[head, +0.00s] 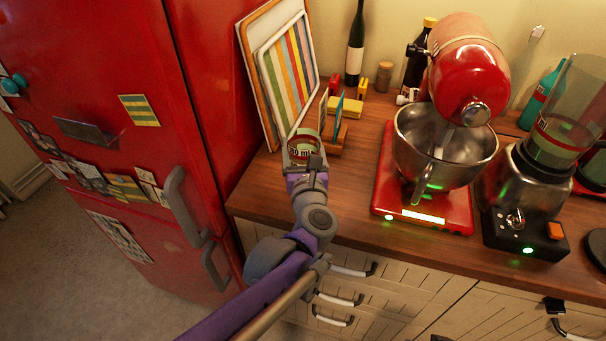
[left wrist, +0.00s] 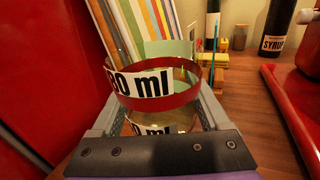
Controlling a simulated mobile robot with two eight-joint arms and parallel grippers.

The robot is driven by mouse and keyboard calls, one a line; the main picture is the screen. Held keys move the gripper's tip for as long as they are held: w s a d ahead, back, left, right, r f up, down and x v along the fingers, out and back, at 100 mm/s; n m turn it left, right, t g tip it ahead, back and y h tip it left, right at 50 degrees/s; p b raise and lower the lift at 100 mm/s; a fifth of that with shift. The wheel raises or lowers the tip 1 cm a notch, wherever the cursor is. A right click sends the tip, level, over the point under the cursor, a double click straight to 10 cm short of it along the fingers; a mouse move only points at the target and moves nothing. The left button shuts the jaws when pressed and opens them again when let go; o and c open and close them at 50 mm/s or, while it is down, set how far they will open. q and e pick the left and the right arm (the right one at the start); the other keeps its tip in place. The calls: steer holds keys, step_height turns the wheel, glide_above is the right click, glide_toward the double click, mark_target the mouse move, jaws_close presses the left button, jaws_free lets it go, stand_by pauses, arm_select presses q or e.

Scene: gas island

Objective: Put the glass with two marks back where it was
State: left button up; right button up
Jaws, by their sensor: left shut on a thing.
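The glass (head: 303,142) is clear with a red band. In the left wrist view the glass (left wrist: 165,100) shows two white labels, one above the other, each ending in "0 ml"; their first digits are partly cut off or hidden. My left gripper (head: 302,156) is shut on the glass, with a finger on either side. The glass is upright at the back left of the wooden counter (head: 347,185), in front of the striped board (head: 286,75). I cannot tell whether its base touches the counter. My right gripper is not in view.
A small wooden holder (head: 335,138) stands close on the right of the glass. The red fridge (head: 215,90) is on the left. A red stand mixer (head: 466,85) and a blender (head: 530,185) stand to the right. Bare counter lies between my gripper and the mixer.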

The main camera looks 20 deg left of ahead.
arm_select(q)
steer(key=shift+f+b, duration=0.6)
steer(key=shift+f, duration=2.25)
steer(key=shift+f, duration=0.2)
steer(key=o, duration=1.6)
steer(key=shift+r, duration=0.15)
steer(key=shift+s+d, duration=0.1)
steer(key=shift+s, duration=0.1)
steer(key=v, duration=1.1)
steer(key=shift+s+p, duration=0.25)
steer(key=shift+p, duration=0.15)
